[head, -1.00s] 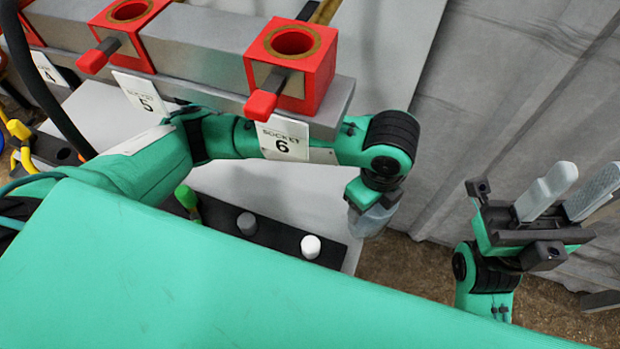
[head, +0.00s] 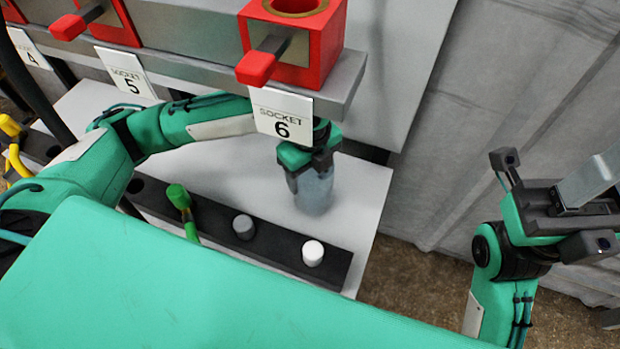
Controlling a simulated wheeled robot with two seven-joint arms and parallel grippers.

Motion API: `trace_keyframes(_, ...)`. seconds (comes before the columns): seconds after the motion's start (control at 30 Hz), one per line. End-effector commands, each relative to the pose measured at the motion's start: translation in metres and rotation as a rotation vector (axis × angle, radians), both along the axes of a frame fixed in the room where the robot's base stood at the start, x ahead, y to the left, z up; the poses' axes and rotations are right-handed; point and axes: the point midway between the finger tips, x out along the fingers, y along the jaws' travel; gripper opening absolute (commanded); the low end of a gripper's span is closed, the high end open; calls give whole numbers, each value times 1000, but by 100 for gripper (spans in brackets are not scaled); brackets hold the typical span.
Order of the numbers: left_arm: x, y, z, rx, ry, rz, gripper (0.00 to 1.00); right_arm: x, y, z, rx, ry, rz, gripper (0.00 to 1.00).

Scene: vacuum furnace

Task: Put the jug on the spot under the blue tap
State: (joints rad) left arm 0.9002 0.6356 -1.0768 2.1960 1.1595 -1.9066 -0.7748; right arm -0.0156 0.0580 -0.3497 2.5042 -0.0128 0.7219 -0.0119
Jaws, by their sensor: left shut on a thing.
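A translucent blue-grey jug (head: 315,197) hangs upright below my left gripper (head: 308,172), which is shut on it. They are beneath the socket 6 block, over the right part of the white bench (head: 345,215). I cannot tell whether the jug's base touches the bench. No blue tap shows; a green tap (head: 181,203) and part of a yellow tap (head: 12,145) do. My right gripper (head: 592,180) is at the right edge, clear of the bench, with no object visible in it; its fingers are partly cut off.
A black strip (head: 275,245) on the bench bears the green tap, a grey knob (head: 243,227) and a white knob (head: 313,253). Red socket blocks (head: 305,45) with handles overhang on a grey beam, with the socket 6 label (head: 282,115) in front of my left arm. A grey wall stands right.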

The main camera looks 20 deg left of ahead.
Motion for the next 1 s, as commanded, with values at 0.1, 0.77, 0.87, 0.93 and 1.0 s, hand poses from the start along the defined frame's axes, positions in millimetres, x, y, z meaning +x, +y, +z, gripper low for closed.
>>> trace_keyframes(0.1, 0, 0, -13, 0, 0, 0, 39, 0, 4, -1, 1, -16, 14, 36)
trace_keyframes(0.77, 0, 0, -18, 1, -1, 0, 85, 1, 5, 1, 1, -14, 16, 36)
trace_keyframes(0.87, 0, 0, -18, 1, -1, 0, 85, 1, 5, 1, 1, -14, 17, 36)
trace_keyframes(0.93, 0, 0, -18, 1, -1, 0, 85, 1, 5, 1, 1, -14, 17, 36)
trace_keyframes(1.0, 0, 0, -17, 0, -1, 0, 85, 1, 5, 0, 0, -13, 17, 36)
